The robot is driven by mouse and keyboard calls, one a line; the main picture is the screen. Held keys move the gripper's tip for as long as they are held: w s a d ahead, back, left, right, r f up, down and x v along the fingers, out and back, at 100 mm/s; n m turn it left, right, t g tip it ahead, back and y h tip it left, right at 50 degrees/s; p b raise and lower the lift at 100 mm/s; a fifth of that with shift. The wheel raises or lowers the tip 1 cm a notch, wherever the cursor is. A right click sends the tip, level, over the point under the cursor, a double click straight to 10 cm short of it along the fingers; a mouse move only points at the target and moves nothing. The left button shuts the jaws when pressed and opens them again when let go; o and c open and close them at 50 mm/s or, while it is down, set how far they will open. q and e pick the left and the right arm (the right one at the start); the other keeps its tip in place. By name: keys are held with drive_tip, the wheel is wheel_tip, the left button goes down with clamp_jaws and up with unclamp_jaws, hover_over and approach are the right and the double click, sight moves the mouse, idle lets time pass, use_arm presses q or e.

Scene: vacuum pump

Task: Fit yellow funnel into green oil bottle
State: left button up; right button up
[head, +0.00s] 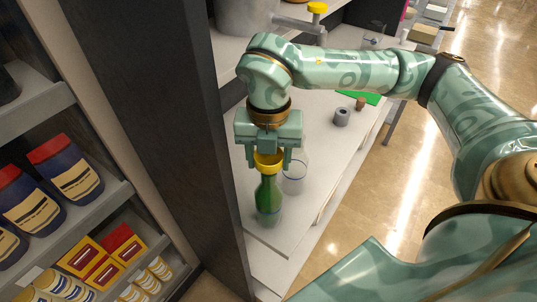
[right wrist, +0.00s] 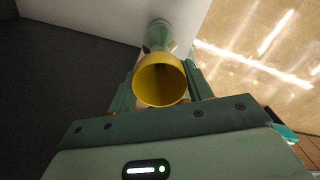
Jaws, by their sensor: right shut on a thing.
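The yellow funnel (head: 268,164) is held upright, wide mouth up, between the fingers of my right gripper (head: 270,158). The green oil bottle (head: 268,200) stands upright on the white shelf directly below the funnel. The funnel's lower end lines up with the bottle's neck in the head view, but I cannot tell whether its spout is inside. In the right wrist view I look into the funnel's round mouth (right wrist: 160,80), which sits between the fingers and hides what is under it. My left gripper is not in view.
A clear glass vessel (head: 295,178) stands close to the bottle's right. A grey cylinder (head: 342,117) and a small brown piece (head: 360,104) are farther back on the shelf (head: 300,218). A dark upright panel (head: 165,130) borders the shelf on the left.

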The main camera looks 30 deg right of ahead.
drive_tip(key=shift+f, duration=0.35)
drive_tip(key=o, duration=1.1)
drive_tip(key=shift+c, duration=0.2)
drive_tip(key=shift+r, duration=0.1)
wheel_tip(320, 180, up, 16)
